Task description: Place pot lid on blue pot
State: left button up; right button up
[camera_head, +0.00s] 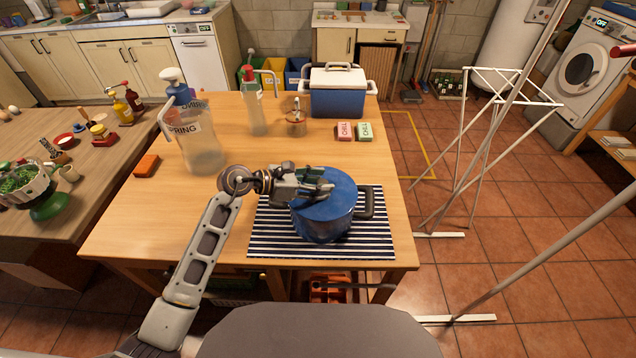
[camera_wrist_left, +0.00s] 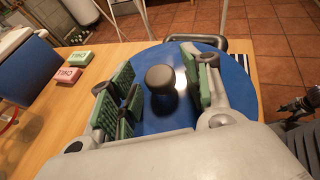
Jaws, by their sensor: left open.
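The blue pot (camera_head: 318,228) stands on a striped mat (camera_head: 275,240) near the table's front edge. The blue pot lid (camera_head: 342,188) lies on top of it and looks level. My left gripper (camera_head: 325,183) is over the lid, reaching in from the left. In the left wrist view the lid (camera_wrist_left: 160,120) is a blue disc with a dark round knob (camera_wrist_left: 160,79). The left gripper's green-padded fingers are open on either side of the knob, with gaps showing. A dark mechanism at the right edge of that view looks like my right gripper (camera_wrist_left: 298,104); its jaws are unclear.
A large spray bottle (camera_head: 200,150), a smaller bottle (camera_head: 256,112), an orange block (camera_head: 147,166), two small boxes (camera_head: 345,132) and a blue cooler (camera_head: 338,101) stand on the table. A drying rack (camera_head: 480,150) stands to the right. The table's middle is mostly clear.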

jog(key=shift+w, duration=0.3)
pick_arm(q)
jog(key=shift+a, duration=0.15)
pick_arm(e)
jog(key=shift+w, duration=0.1)
